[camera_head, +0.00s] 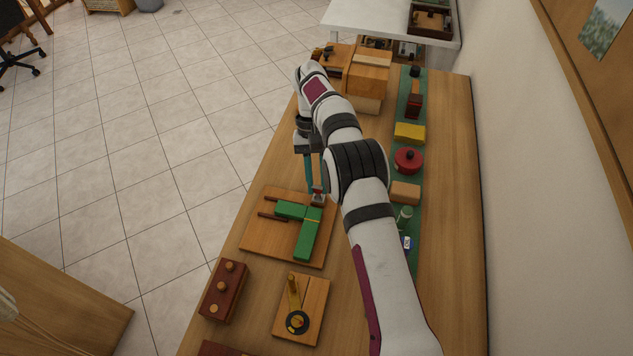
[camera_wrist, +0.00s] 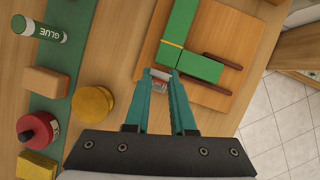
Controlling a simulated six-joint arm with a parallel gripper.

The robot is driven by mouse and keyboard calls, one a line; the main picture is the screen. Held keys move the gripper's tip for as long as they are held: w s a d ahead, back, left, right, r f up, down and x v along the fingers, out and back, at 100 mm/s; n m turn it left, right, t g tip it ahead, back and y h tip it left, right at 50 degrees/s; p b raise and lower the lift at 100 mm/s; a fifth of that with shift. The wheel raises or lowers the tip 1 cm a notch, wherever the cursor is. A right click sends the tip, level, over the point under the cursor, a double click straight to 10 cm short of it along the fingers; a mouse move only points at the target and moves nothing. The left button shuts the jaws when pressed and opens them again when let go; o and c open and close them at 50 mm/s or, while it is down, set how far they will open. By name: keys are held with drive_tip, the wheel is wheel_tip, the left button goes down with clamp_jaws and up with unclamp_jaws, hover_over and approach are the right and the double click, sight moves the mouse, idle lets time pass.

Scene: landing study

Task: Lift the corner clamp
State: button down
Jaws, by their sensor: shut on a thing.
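A small red and grey piece, which looks like the corner clamp (camera_head: 318,199), is at the far right corner of a wooden board (camera_head: 262,246). It also shows between the fingertips in the wrist view (camera_wrist: 159,81). My gripper (camera_head: 315,187) has teal fingers and points down, shut on this piece; the fingers hide part of it. Two green bars (camera_head: 307,236) meet in an L on the board, close to the clamp, with a thin yellowish strip at their joint. I cannot tell whether the clamp touches the board or is raised.
A dark red block with round knobs (camera_head: 224,290) and a small board with a dial (camera_head: 301,308) stand nearer. A green strip (camera_wrist: 56,80) holds a glue stick (camera_wrist: 39,29), a tan block (camera_wrist: 46,82) and a red pot (camera_wrist: 38,131). A yellow disc (camera_wrist: 92,104) lies beside it.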

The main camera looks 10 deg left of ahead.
drive_tip(key=c, duration=0.8)
unclamp_jaws()
drive_tip(key=shift+o, duration=0.2)
wheel_tip(320, 180, up, 4)
drive_tip(key=shift+f, duration=0.2)
drive_tip(key=d+r, duration=0.7)
drive_tip(key=d, duration=0.4)
drive_tip(key=shift+s+d+r, duration=0.2)
drive_tip(key=shift+s+d, duration=0.15)
drive_tip(key=shift+s, duration=0.1)
drive_tip(key=m+t+y, duration=0.3)
drive_tip(key=m+t, duration=0.1)
drive_tip(key=m, duration=0.2)
approach(318, 189)
drive_tip(key=f, duration=0.3)
drive_tip(key=a+f, duration=0.1)
drive_tip(key=f, duration=0.6)
drive_tip(key=shift+w+a, duration=0.15)
